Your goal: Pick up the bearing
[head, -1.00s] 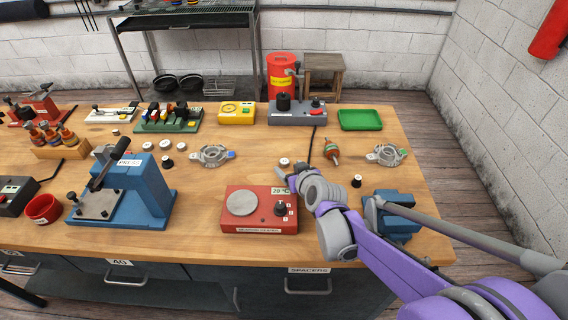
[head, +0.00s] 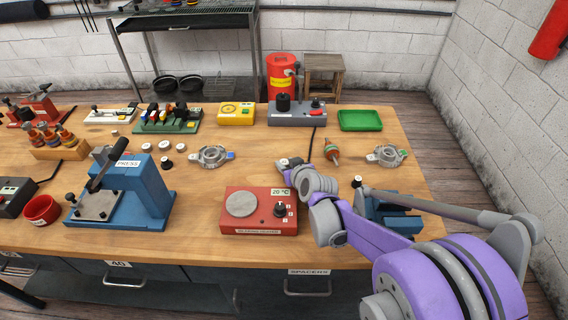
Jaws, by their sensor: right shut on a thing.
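My right gripper (head: 289,166) is low over the middle of the wooden bench, just behind the red heater box. It is shut on a small silver bearing (head: 284,162), which is mostly hidden by the fingers. I cannot tell whether the bearing still touches the bench. My left gripper is not in view.
The red heater box (head: 260,211) reads 20 °C. A blue press (head: 140,192) stands left, a blue vise (head: 391,212) right. Two metal housings (head: 211,156) (head: 387,155) and a rotor (head: 331,150) lie behind. Several small rings lie left. A green tray (head: 360,119) is empty.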

